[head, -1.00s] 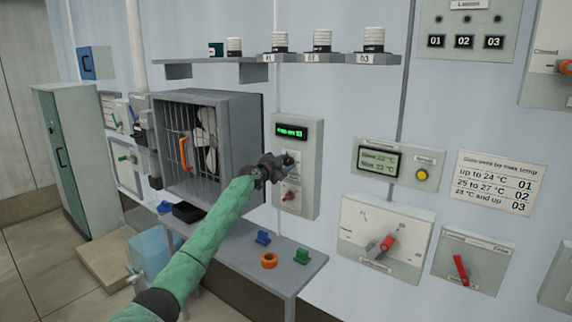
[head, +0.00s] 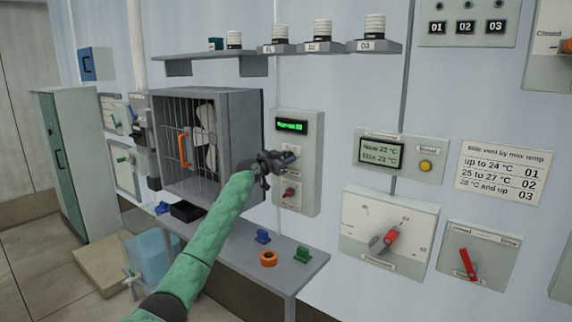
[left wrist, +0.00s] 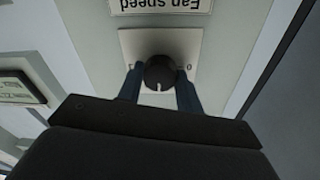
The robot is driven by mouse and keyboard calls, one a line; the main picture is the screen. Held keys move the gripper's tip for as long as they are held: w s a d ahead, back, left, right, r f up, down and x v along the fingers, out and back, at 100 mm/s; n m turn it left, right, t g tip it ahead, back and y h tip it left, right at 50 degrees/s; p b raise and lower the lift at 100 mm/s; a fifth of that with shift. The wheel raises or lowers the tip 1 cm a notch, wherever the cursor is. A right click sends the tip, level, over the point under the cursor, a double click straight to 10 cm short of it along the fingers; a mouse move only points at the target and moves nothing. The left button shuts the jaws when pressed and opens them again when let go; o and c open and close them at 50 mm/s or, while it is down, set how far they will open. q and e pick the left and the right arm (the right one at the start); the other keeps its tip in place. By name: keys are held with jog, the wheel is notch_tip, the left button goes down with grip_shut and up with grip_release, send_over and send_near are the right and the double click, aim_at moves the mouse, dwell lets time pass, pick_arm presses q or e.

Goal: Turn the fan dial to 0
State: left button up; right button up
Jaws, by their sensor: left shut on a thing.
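The fan dial (left wrist: 159,73) is a round black knob on a pale square plate (left wrist: 130,43) in the left wrist view. That view is upside down, with the "Fan speed" label (left wrist: 160,5) at its top. The dial's white mark points down in the picture, and a "0" stands to the right of the dial. My left gripper (left wrist: 158,84) is shut on the dial, one finger on each side. In the head view my left gripper (head: 284,160) is at the grey control box (head: 311,170) and hides most of the dial. My right gripper is not in view.
A red knob (head: 289,192) sits low on the same box, below a green display (head: 292,126). A caged fan (head: 205,140) stands close on the left. A shelf (head: 285,262) with small coloured parts lies below. Panels with red handles (head: 390,237) are to the right.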

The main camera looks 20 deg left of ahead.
pick_arm(q)
jog(key=n+b, duration=0.1)
jog(key=n, duration=0.3)
jog(key=shift+f+n+b, duration=0.15)
jog(key=shift+n+b, duration=0.15)
jog(key=shift+n, duration=1)
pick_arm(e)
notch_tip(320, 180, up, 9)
pick_arm(q)
jog(key=shift+n+t, duration=0.3)
jog(key=shift+n, duration=1.1)
jog(key=n+p, duration=0.2)
jog(key=n, duration=0.3)
jog(key=shift+y, duration=0.4)
jog(key=n+p, duration=0.3)
jog(key=n, duration=0.1)
jog(key=shift+y, duration=0.3)
jog(key=shift+a+n, duration=0.1)
jog(key=shift+n, duration=0.5)
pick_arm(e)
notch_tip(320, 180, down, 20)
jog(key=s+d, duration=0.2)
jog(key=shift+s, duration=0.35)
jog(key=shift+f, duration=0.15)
